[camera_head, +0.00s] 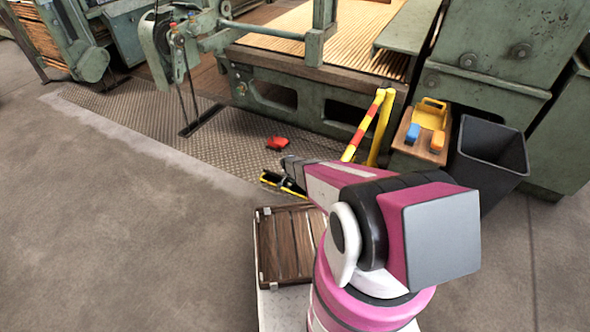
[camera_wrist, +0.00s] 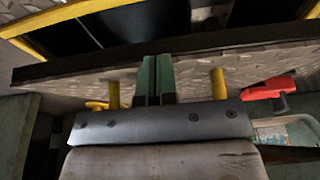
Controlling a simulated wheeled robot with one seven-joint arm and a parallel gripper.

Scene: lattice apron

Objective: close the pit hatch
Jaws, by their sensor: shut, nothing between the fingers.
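In the wrist view, the pit hatch (camera_wrist: 75,70) is a diamond-patterned metal plate with a long dark edge. A dark opening with a yellow rim (camera_wrist: 95,7) shows beyond that edge, so the hatch stands open; its exact angle cannot be told. My gripper (camera_wrist: 164,62) has its green fingers shut together, empty, against or very near the plate. Two yellow bars (camera_wrist: 218,83) stand on either side of the fingers, apart from them. In the head view, a yellow-and-black edge of the pit (camera_head: 270,179) shows beside my arm, which hides most of the hatch.
A red-and-yellow barrier (camera_head: 362,127) stands behind my arm. A red object (camera_head: 277,143) lies on the patterned floor plate. A wooden stand (camera_head: 419,147) with blue and orange items and a dark bin (camera_head: 490,150) are at right. Green machines fill the back; the left floor is clear.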

